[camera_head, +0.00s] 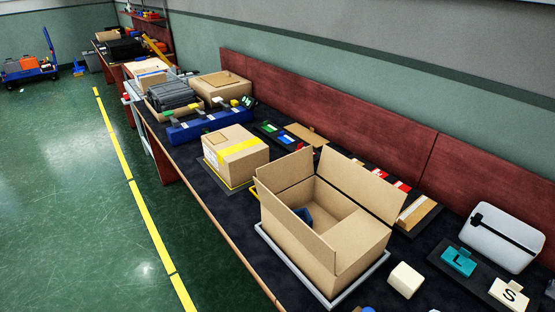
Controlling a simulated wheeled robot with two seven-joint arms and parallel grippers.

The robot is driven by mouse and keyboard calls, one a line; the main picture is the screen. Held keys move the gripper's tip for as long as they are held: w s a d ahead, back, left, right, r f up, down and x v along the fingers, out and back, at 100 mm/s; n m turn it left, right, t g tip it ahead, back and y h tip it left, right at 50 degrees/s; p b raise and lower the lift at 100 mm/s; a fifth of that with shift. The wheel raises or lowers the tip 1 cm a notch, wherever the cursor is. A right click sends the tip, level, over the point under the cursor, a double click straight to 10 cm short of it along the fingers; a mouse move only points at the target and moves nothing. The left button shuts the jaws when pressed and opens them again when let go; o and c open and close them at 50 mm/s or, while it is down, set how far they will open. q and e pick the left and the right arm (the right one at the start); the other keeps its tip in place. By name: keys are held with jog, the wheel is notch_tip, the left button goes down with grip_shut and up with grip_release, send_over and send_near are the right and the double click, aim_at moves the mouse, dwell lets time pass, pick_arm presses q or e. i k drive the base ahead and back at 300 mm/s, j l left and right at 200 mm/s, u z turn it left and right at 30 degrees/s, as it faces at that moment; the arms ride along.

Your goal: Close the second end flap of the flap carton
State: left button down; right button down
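The flap carton (357,246) is a brown cardboard box standing open on a light grey tray (375,269) on the dark worktop. A wide flap (360,186) stands up along its back right side. A smaller end flap (286,171) stands up at its far end. Another flap (290,224) runs along its left side, raised and tilted. A small blue thing (304,215) shows inside; the rest of the inside is partly hidden. At the near end I cannot make out a raised flap. Neither gripper is in view.
A closed carton with yellow tape (237,157) stands behind the flap carton. A cream block (405,280), teal "L" block (458,261), "S" block (509,294) and white case (503,237) lie to the right. A red panel (330,107) backs the table.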

aim_at(280, 175)
jog(key=i+j+z, duration=0.1)
jog(key=j, duration=0.25)
jog(key=i+j, duration=0.25)
jog(key=j, duration=0.15)
jog(key=i+j+z, duration=0.15)
jog(key=j, duration=0.2)
jog(key=i+j+z, duration=0.1)
jog(key=j, duration=0.3)
jog(key=i+j+z, duration=0.1)
jog(key=j, duration=0.3)
jog(key=i+j, duration=0.2)
jog(key=j, duration=0.25)
jog(key=i+j+z, duration=0.15)
jog(key=j, duration=0.25)
jog(key=j+z, duration=0.1)
jog(key=j, duration=0.35)
jog(key=i, duration=0.05)
